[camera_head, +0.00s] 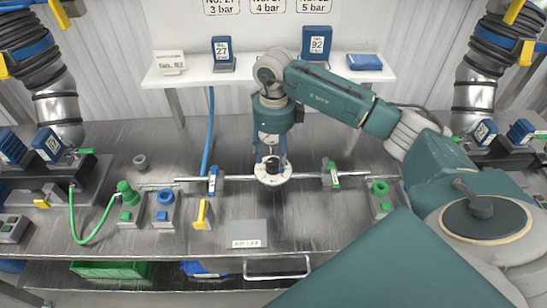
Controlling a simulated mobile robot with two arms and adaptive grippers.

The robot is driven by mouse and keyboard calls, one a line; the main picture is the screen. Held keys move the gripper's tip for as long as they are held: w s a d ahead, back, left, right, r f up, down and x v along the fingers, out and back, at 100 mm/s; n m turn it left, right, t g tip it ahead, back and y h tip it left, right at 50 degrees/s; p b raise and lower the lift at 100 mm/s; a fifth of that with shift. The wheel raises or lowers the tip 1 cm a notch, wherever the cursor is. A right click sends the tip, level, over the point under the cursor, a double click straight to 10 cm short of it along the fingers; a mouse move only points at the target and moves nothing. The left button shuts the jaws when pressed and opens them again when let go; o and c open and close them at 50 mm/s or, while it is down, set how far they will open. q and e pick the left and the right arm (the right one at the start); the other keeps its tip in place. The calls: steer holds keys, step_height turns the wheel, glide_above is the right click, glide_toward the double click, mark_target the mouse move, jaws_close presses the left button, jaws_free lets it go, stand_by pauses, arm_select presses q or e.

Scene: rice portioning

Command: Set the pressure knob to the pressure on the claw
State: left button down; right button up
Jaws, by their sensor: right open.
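My right gripper (270,158) points down at the middle of the table, open. Its fingers are on either side of a round white disc (272,178) with a dark centre on the horizontal pipe. This may be the pressure knob; its setting cannot be read, and contact with the fingers is unclear. Blue blocks labelled 27 (222,55) and 92 (316,43) stand on the shelf, and another blue piece (364,62) lies at its right. I cannot tell which piece is the claw. Wall signs read 3 bar (222,7), 4 bar (267,6) and 5 bar (314,6). My left gripper is out of view.
A blue valve (213,181) and a green valve (332,176) sit on the pipe beside my gripper. Green (128,193), blue (165,200) and yellow (202,213) controls stand at left. The white shelf (270,73) is behind. The table front has bare areas.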

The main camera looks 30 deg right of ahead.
steer(key=shift+f, duration=1.4)
steer(key=c, duration=1.2)
steer(key=shift+o, duration=0.2)
